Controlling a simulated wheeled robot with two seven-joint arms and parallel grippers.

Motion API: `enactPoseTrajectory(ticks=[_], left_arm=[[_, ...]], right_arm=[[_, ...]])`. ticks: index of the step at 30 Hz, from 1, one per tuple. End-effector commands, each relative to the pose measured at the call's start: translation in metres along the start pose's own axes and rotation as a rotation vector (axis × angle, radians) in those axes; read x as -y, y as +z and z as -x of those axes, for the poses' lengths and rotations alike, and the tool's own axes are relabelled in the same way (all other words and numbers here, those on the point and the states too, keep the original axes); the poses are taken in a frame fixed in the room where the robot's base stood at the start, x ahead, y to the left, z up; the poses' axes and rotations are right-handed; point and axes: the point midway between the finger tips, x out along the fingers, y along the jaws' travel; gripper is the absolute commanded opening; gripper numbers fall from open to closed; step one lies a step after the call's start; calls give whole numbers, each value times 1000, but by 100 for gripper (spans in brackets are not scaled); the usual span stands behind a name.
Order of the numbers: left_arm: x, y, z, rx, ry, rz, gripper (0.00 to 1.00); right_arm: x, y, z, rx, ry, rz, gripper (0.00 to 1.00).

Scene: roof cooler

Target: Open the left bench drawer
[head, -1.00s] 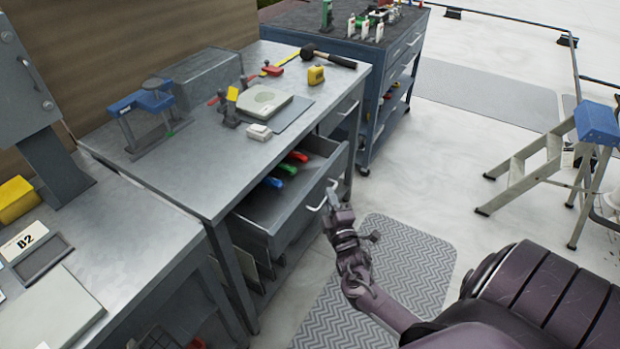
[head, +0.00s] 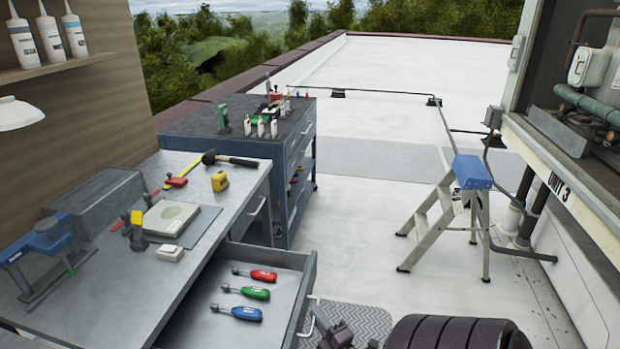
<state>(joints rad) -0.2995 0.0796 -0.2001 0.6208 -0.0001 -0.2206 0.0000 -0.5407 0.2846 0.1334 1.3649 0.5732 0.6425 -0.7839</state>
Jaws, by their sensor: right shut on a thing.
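The left bench drawer (head: 284,258) stands pulled out from under the grey metal bench (head: 125,290). Inside lie a red screwdriver (head: 262,275), a green screwdriver (head: 256,292) and a blue screwdriver (head: 246,313). The drawer's pale bar handle (head: 309,318) is on its front, at the bottom of the head view. My right gripper (head: 322,322) is at this handle and shut on it; its fingertips are small and partly cut off by the frame. My left gripper is out of view.
A second, closed drawer (head: 257,211) is farther along the bench. A blue tool cabinet (head: 282,172) stands beyond it. A stepladder (head: 450,215) with a blue top stands at right. Clear pale floor lies between.

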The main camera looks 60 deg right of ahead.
Motion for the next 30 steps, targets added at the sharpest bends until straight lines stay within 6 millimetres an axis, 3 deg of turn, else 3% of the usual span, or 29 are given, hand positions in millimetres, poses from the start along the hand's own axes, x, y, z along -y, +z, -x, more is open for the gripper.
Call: enactPoseTrajectory(ticks=[10,11,15,24,30], left_arm=[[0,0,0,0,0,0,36],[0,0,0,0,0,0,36],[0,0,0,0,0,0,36],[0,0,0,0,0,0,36],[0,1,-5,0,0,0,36]], right_arm=[[1,0,1,1,-3,-1,0],[1,0,1,1,-3,-1,13],[1,0,1,1,-2,0,31],[1,0,2,1,-1,0,31],[3,1,29,2,-5,-1,31]])
